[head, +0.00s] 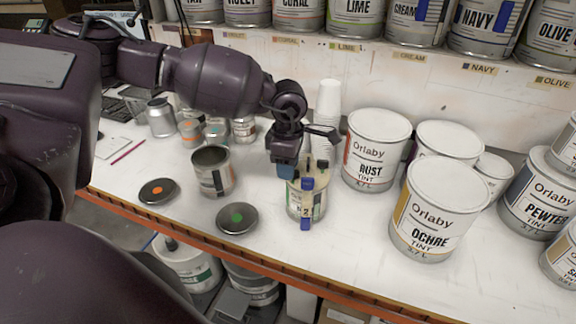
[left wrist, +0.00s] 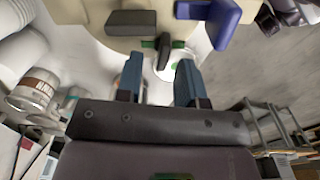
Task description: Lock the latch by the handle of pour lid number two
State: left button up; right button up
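A small can (head: 295,205) with a cream pour lid (head: 318,178) stands near the front edge of the bench in the head view. A blue latch (head: 307,184) stands upright at its front, and "2" shows on the can's label. Dark knobs rise from the lid. My left gripper (head: 286,170) is just left of the lid. In the left wrist view its blue fingers (left wrist: 159,82) are apart. The cream lid (left wrist: 90,20), with a black handle-like piece (left wrist: 163,54) and the blue latch (left wrist: 218,22), lies just beyond the fingertips. Contact cannot be told. My right gripper is not in view.
An open can (head: 213,172) and round lids (head: 238,219) (head: 158,191) stand left of the pour-lid can. Paper cups (head: 328,105) and large Rust (head: 374,152) and Ochre (head: 436,212) tins stand behind and right. The orange bench edge (head: 270,264) is in front.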

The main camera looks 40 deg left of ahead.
pick_arm(q)
jog(key=shift+f, duration=0.4)
grip_shut()
